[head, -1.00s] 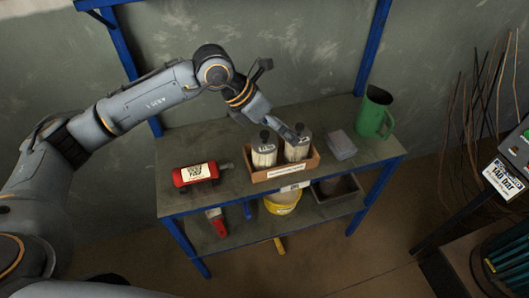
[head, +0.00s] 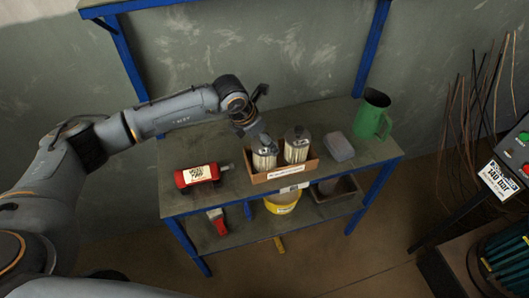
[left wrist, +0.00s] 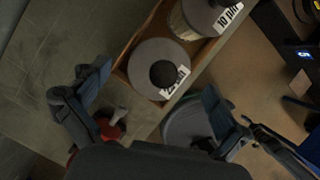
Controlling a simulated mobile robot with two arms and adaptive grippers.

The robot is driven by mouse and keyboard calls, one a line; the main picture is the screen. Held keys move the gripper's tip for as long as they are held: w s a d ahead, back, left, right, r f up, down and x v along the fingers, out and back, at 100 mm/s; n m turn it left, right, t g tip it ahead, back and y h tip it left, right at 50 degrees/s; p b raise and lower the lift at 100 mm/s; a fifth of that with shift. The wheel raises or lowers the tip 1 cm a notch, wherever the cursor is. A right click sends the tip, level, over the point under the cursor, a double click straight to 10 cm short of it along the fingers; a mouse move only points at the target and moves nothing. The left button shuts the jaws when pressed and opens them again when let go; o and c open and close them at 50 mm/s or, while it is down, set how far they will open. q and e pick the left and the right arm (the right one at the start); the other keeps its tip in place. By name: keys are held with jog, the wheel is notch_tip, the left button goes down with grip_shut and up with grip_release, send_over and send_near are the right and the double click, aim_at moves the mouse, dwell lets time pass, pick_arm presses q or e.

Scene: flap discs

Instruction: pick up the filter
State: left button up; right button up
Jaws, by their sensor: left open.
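Two cylindrical filters with grey tops and pale pleated sides stand upright, side by side, in an open cardboard box (head: 286,172) on the table. The left filter (head: 264,158) and the right filter (head: 297,148) both show in the head view. In the left wrist view, one filter's round grey top with a dark knob (left wrist: 147,57) lies between and ahead of the fingers. The other filter (left wrist: 190,22), labelled 10 µm, is at the top. My left gripper (left wrist: 152,105) is open and empty, above the left filter in the head view (head: 252,131). My right gripper is out of view.
A red bottle (head: 197,175) lies left of the box on the table (head: 235,200). A grey container (head: 340,146) and a green jug (head: 373,115) stand to the right. A yellow bucket (head: 283,204) is on the lower shelf. Blue posts frame the table.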

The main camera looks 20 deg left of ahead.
pick_arm(q)
jog(key=shift+x, duration=1.5)
jog(key=c, duration=1.8)
